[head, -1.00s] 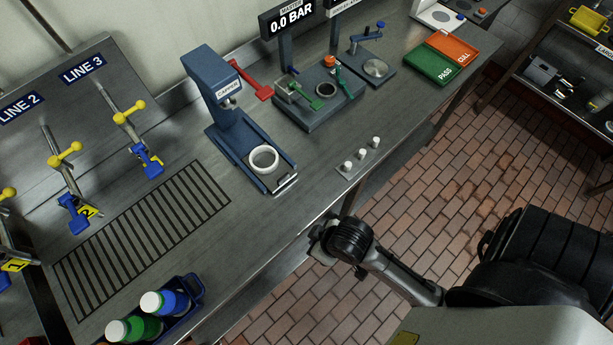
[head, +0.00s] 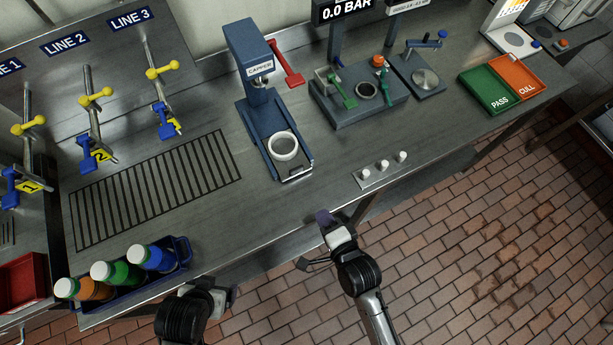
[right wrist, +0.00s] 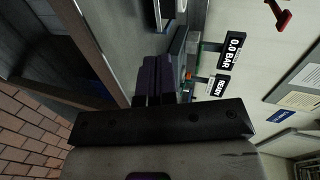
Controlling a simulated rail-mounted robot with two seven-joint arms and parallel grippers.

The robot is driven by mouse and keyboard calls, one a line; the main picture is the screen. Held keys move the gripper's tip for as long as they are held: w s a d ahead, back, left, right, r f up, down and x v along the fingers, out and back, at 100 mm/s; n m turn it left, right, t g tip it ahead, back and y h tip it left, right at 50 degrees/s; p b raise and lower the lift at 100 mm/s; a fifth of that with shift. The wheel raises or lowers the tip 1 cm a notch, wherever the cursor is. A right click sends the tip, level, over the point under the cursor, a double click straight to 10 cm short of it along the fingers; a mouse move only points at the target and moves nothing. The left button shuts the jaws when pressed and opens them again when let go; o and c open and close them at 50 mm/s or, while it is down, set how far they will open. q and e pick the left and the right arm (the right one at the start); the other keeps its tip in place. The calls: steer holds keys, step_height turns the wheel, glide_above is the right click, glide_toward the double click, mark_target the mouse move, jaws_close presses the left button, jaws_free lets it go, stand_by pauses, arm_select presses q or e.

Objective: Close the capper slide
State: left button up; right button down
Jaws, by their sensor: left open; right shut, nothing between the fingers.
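The blue capper (head: 254,62) stands on the steel bench, with a red lever (head: 287,64) at its right side. Its slide (head: 297,172) sticks out toward the bench's front edge. A white ring-shaped holder (head: 283,146) sits on the slide, in front of the capper head rather than under it. My right gripper (head: 325,219) is shut and empty at the front edge of the bench, apart from the slide and nearer the camera. Its shut dark fingers (right wrist: 154,78) show in the right wrist view. My left gripper (head: 228,298) is low, right of the bottle crate; its fingers are partly hidden.
A blue crate (head: 183,250) with several capped bottles stands at the front left. A strip with white knobs (head: 382,170) lies right of the slide. A test fixture (head: 352,101) and green PASS tray (head: 487,91) stand farther right. A drain grate (head: 155,188) lies left.

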mark_target(297, 172)
arm_select(q)
steer(key=shift+w+f+b, duration=0.1)
steer(key=shift+f+b, duration=0.25)
steer(key=shift+b, duration=0.05)
arm_select(e)
steer(key=shift+m, duration=0.5)
steer(key=x, duration=0.4)
steer(key=r+x, duration=0.1)
steer(key=x, duration=0.8)
steer(key=shift+w+a, duration=0.25)
steer(key=shift+w, duration=0.3)
